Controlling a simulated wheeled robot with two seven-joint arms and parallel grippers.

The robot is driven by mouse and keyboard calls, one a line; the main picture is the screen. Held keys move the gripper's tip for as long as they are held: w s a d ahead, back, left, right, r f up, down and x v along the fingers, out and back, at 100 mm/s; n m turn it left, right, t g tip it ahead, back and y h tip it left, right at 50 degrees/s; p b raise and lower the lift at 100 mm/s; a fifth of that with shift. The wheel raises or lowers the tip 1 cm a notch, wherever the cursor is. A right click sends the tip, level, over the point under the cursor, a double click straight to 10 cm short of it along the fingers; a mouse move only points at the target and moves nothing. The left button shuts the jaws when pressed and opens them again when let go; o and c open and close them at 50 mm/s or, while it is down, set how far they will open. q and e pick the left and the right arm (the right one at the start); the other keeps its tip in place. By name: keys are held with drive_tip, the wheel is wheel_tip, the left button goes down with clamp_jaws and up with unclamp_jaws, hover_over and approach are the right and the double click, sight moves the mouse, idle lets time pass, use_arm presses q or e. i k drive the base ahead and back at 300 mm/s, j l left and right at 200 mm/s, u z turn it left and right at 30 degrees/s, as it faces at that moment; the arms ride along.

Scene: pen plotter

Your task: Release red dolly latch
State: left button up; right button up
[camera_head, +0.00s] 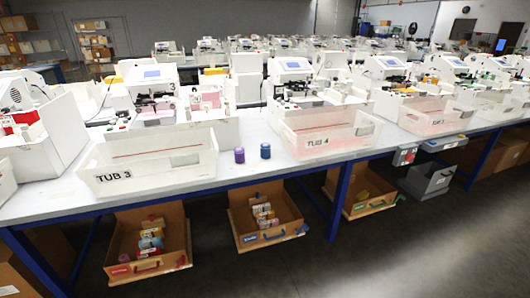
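Neither of my grippers shows in the head view. Under the front table, at the left, stands an open brown crate (115,232) with a small red label (119,270) on its front edge. A dark handle-like part (147,266) sits beside that label. Several coloured spools lie inside this crate.
A second brown crate (285,205) with a blue label stands to its right, and a third crate (376,186) further right. Tubs marked TUB 3 (150,166) and TUB 4 (325,132) line the table edge. The foreground floor is clear.

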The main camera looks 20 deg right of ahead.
sight(181, 262)
drive_tip(key=i+l+z, duration=0.1)
drive_tip(key=i+l, duration=1.25)
